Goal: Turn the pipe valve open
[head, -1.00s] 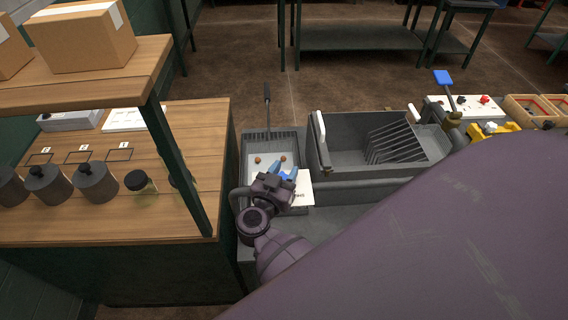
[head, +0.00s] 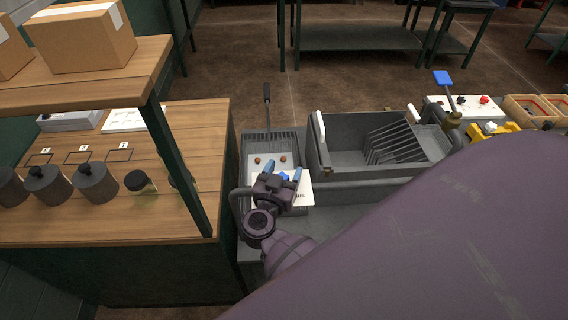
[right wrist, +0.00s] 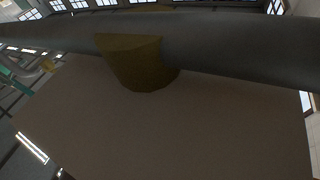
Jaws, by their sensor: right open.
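My right gripper (head: 283,171) is left of centre in the head view, its two blue-tipped fingers spread apart. A small blue piece (head: 284,178) shows between the fingers; I cannot tell whether they touch it or whether it is the valve's handle. The right wrist view shows a thick grey pipe (right wrist: 230,45) with a brass-coloured fitting (right wrist: 135,62) and a broad brownish panel below; no fingers show there. Another blue-ended lever (head: 442,77) on a brass base (head: 453,119) stands far right. My left gripper is out of view.
A grey tray (head: 270,135) with two small brown round items lies beyond the gripper. A grey basin with a rack (head: 350,155) is to its right. A wooden bench (head: 200,125) and a shelf post (head: 177,165) stand close on the left. My purple body part covers the lower right.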

